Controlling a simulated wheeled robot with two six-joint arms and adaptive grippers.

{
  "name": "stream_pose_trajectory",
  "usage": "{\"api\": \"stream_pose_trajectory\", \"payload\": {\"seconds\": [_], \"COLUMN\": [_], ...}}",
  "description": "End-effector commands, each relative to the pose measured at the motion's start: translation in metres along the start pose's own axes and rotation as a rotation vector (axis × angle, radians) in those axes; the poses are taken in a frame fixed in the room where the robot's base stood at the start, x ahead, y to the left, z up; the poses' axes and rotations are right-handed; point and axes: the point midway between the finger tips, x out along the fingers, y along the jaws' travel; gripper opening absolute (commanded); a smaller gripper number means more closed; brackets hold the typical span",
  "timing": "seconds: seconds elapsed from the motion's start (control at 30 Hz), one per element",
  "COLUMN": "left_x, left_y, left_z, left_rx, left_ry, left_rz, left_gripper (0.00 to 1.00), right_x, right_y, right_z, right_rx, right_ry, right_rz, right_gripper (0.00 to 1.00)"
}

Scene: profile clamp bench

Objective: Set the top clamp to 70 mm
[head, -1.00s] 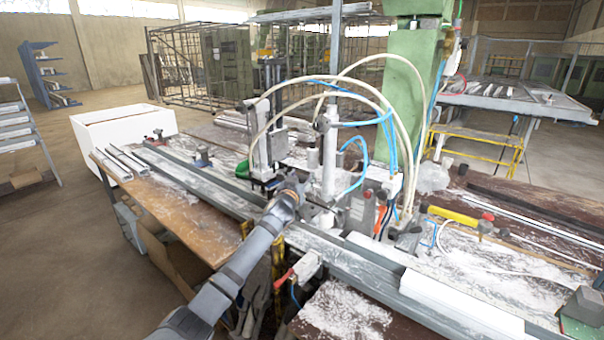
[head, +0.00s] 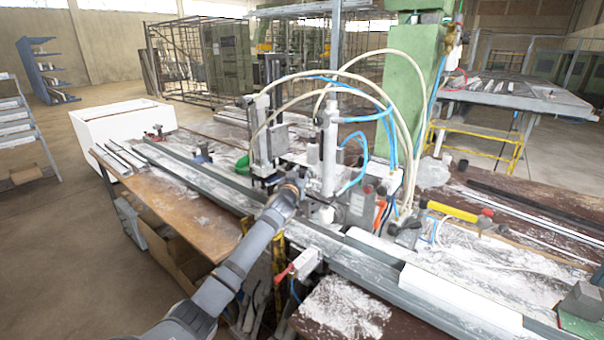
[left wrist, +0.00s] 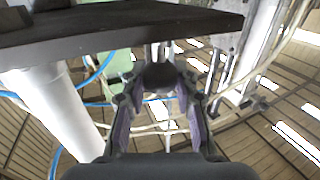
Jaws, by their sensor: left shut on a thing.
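The clamp assembly has a grey upright unit (head: 261,140) on the left and a pale upright cylinder (head: 329,150) on the right, standing over the bench profiles. My left gripper (head: 300,180) is low in front of them. In the left wrist view the fingers of my left gripper (left wrist: 165,112) are around a dark round knob (left wrist: 160,76). A dark flat plate (left wrist: 130,26) hangs close above, with a white cylinder (left wrist: 58,105) at the left. I cannot read any scale or setting. My right gripper is not in view.
Blue and cream hoses (head: 357,62) arch over the clamps. A green column (head: 408,95) stands behind. Long aluminium profiles (head: 198,173) run along the bench. A white bin (head: 118,125) stands at the back left.

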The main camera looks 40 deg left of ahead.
Motion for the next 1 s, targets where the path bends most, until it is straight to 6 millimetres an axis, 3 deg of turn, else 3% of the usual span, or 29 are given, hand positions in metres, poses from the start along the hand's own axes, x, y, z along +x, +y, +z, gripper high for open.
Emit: {"api": "stream_pose_trajectory", "payload": {"seconds": [0.27,0.53,0.57,0.73,1.0], "left_x": [0.0,0.0,0.0,0.0,0.0], "left_y": [0.0,0.001,0.001,0.0,0.0], "left_z": [-0.039,-0.037,-0.037,-0.036,-0.035], "left_rx": [0.001,0.001,0.001,0.001,0.0], "left_ry": [0.007,0.007,0.006,0.004,0.001], "left_rz": [0.001,0.002,0.002,0.001,0.0], "left_gripper": [0.0,0.0,0.28,0.51,0.53], "right_x": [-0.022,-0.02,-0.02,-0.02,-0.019], "right_y": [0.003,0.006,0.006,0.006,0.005], "right_z": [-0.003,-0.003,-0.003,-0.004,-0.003], "right_rx": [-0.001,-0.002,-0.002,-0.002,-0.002], "right_ry": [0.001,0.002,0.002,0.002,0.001], "right_rz": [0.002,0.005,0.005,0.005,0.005], "right_gripper": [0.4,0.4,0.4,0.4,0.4]}}
